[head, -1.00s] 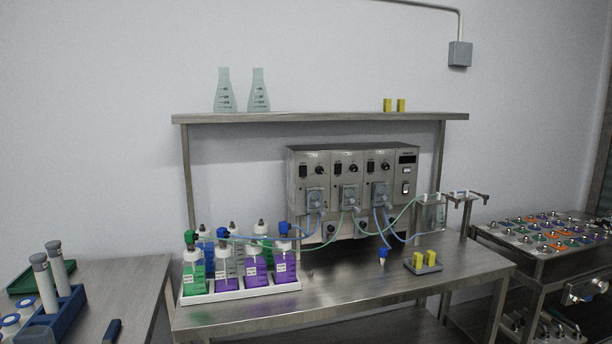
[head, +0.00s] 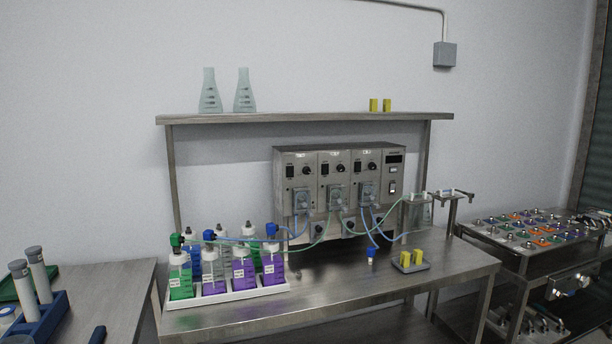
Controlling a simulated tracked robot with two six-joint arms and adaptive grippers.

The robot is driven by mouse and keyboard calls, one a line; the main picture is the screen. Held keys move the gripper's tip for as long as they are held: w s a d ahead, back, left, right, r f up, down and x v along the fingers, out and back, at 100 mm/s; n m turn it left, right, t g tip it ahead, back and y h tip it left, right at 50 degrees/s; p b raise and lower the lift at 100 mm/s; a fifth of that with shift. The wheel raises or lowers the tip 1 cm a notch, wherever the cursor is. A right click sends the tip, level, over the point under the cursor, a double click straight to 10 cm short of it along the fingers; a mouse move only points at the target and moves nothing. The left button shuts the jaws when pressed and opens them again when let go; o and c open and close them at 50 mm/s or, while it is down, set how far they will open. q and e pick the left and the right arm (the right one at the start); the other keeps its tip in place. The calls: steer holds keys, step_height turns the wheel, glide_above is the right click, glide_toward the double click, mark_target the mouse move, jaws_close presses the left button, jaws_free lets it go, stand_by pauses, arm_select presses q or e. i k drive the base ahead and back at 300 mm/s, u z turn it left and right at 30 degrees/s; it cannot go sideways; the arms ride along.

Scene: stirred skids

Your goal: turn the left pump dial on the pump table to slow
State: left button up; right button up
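The pump table (head: 340,291) stands in the middle of the head view, with a steel pump unit (head: 340,156) at its back under the shelf. The unit has three pump modules side by side, each with a black switch, a round black dial and a pump head. The left pump dial (head: 306,171) is on the leftmost module, right of its switch. Its pointer setting is too small to read. Blue and green tubes run from the pump heads. Neither of my grippers is in view.
A white tray (head: 226,297) of bottles with green and purple liquid stands on the table's left. A grey holder with yellow blocks (head: 411,262) sits at the right. A side table (head: 110,285) is at left, a cart (head: 500,240) at right. The table's front middle is clear.

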mark_target(306, 170)
steer(key=u, duration=0.1)
steer(key=i, duration=1)
steer(key=z, duration=0.1)
